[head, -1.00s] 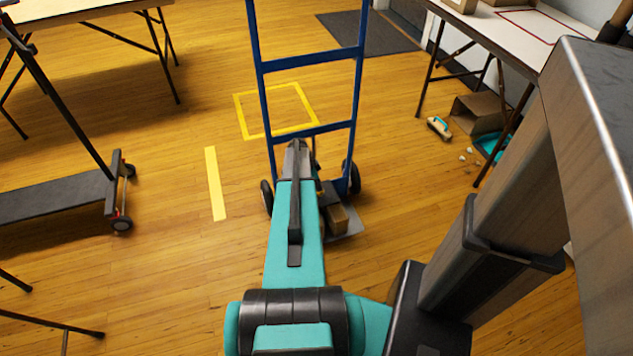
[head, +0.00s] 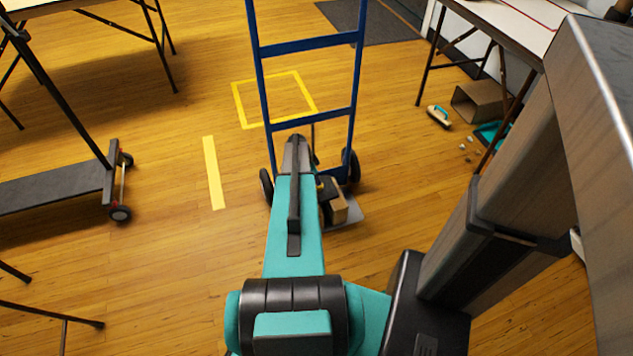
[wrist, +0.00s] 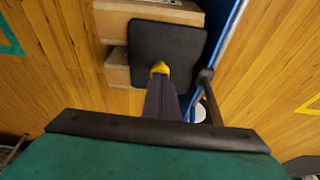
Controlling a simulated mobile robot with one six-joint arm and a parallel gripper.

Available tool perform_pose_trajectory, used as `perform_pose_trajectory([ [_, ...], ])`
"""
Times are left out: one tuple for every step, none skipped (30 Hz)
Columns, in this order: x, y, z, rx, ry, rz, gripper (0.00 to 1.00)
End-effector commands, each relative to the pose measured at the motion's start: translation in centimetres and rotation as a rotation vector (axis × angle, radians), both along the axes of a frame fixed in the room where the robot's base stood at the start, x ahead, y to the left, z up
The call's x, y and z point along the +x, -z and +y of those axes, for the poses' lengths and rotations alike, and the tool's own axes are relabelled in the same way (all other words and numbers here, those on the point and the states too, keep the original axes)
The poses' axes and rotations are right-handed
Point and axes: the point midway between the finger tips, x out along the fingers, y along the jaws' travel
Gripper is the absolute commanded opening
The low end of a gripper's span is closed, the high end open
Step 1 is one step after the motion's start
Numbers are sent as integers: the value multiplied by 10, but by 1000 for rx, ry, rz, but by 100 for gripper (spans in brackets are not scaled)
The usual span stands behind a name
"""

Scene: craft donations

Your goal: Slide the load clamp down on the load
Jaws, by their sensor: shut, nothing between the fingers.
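The load clamp's square black pad (wrist: 168,52) lies over the cardboard boxes (wrist: 117,68) in the wrist view; whether it touches the top box cannot be told. A dark clamp rod (wrist: 207,90) stands at its right, by the blue hand truck (wrist: 228,40). My gripper (wrist: 160,68) is shut and empty, its yellow tips over the pad's lower middle; contact is unclear. In the head view my arm partly hides the clamp (head: 329,187) and the boxes (head: 340,208) at the foot of the hand truck (head: 310,122).
A dark platform cart (head: 60,190) stands at the left. A table (head: 500,25) at the right has an open carton (head: 478,103), a brush (head: 438,116) and a teal dustpan (head: 490,133) near its legs. Floor around the hand truck is mostly clear.

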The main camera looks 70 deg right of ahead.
Motion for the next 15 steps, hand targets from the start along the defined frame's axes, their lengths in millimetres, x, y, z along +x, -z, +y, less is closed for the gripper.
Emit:
perform_pose_trajectory([
  [1,-6,1,0,-1,0,0],
  [1,-9,1,0,-1,0,0],
  [1,-13,1,0,-1,0,0],
  [1,-17,1,0,-1,0,0],
  [1,-21,1,0,-1,0,0],
  [2,-27,2,0,-2,0,0],
  [2,-32,2,-1,-3,-1,0],
  [3,-36,2,-1,-3,-1,0],
  [3,-42,2,-2,-3,-1,0],
  [5,-46,4,-2,-3,-1,0],
  [6,-50,5,-2,-3,-1,0],
  [7,-57,6,-1,-3,-1,0],
  [8,-61,7,-1,-3,-1,0],
  [9,-66,8,-2,-2,-2,0],
  [11,-72,9,-2,-2,-2,0],
])
